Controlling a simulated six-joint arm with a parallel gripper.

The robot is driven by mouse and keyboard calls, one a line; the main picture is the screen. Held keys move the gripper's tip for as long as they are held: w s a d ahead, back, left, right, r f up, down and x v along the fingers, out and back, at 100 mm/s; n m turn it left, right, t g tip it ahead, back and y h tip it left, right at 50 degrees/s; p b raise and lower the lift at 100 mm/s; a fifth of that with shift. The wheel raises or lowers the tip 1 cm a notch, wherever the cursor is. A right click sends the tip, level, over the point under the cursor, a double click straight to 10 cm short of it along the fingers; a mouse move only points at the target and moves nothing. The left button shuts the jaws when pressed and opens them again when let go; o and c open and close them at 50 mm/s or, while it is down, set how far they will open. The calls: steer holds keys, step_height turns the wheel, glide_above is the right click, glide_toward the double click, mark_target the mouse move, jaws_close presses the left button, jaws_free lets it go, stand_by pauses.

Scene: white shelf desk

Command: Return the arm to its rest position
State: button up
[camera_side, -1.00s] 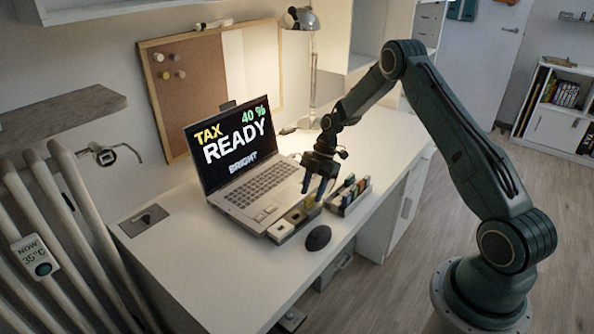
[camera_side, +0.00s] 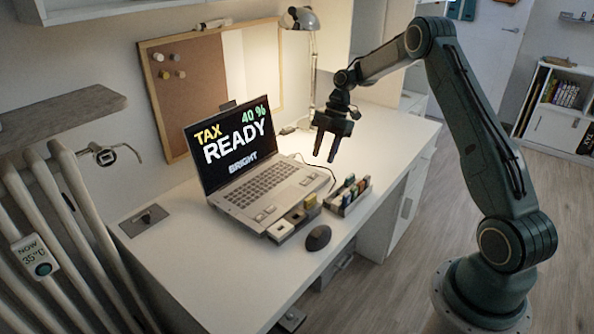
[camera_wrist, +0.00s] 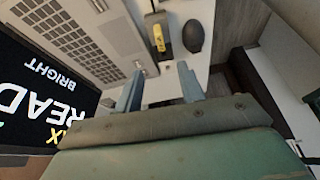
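My gripper (camera_side: 325,158) hangs in the air above the desk, to the right of the laptop screen, with its fingers pointing down. Its two fingers are apart with nothing between them. In the wrist view the gripper (camera_wrist: 160,80) also shows two separated, empty fingers. My arm is raised and bent above the right side of the desk.
An open laptop (camera_side: 235,150) reads "TAX 40 % READY BRIGHT". In front of it are a block tray (camera_side: 281,230), a dark mouse (camera_side: 318,238) and a box of small coloured items (camera_side: 350,196). A lamp (camera_side: 301,20) stands behind. The desk's front left is clear.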

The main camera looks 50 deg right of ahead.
steer(key=shift+r, duration=0.15)
stand_by(0.4)
steer(key=s+a+r+m+t+h, duration=0.1)
steer(key=s+a+r+m, duration=0.3)
steer(key=a+r, duration=0.4)
steer(key=s+a+r+m+t+h, duration=0.1)
steer(key=s+a+r+m+h, duration=0.25)
steer(key=r, duration=0.65)
steer(key=s+a+r+m+t, duration=0.1)
steer(key=s+a+m, duration=0.3)
steer(key=s, duration=0.7)
steer(key=s+a+r+m+t, duration=0.1)
steer(key=s+a+m, duration=0.3)
steer(key=s, duration=0.7)
steer(key=shift+s+a+m+t, duration=0.35)
steer(key=shift+m+t, duration=0.25)
steer(key=shift+m, duration=0.25)
